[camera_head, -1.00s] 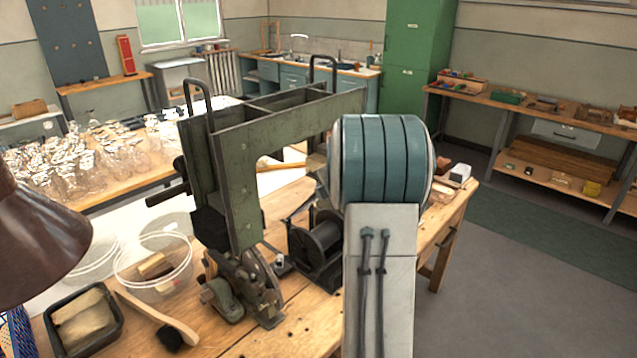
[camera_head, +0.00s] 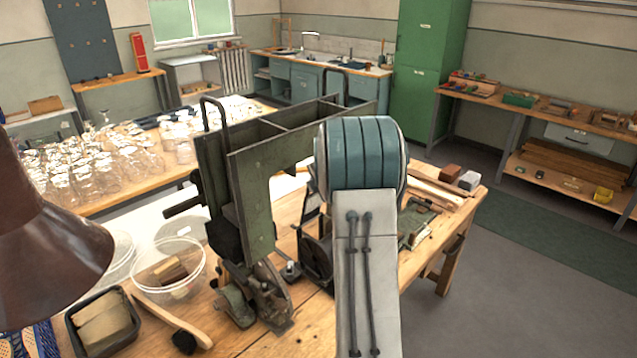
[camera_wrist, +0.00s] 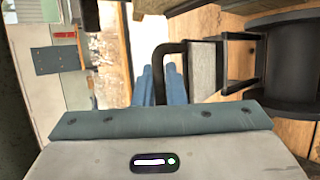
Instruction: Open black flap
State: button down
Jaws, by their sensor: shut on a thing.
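In the wrist view my gripper (camera_wrist: 160,82) shows as two blue fingers close together. They are shut on the end of a bent black handle (camera_wrist: 173,47), which runs between the fingertips. The handle joins a small grey block with a dark edge (camera_wrist: 204,70), beside a black bracket and a black drum (camera_wrist: 297,62). I cannot tell clearly which of these dark parts is the black flap. In the head view the green machine (camera_head: 255,190) stands on the wooden bench, with the black drum (camera_head: 316,258) beside it. My arm hides my fingers there.
A clear tub (camera_head: 168,270), a black tray (camera_head: 103,322) and a wooden brush (camera_head: 170,322) lie at the bench's left front. A brown lamp shade (camera_head: 50,240) hangs at the left. Many glasses (camera_head: 90,165) stand on the table behind. Floor at the right is clear.

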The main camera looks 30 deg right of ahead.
dwell(0.3)
jog(key=c, duration=1.5)
grip_release()
jog(key=shift+s, duration=0.1)
jog(key=p+v, duration=0.1)
jog(key=v, duration=1.2)
jog(key=shift+s+a+r, duration=0.1)
jog(key=shift+s+r, duration=0.1)
jog(key=shift+r, duration=0.15)
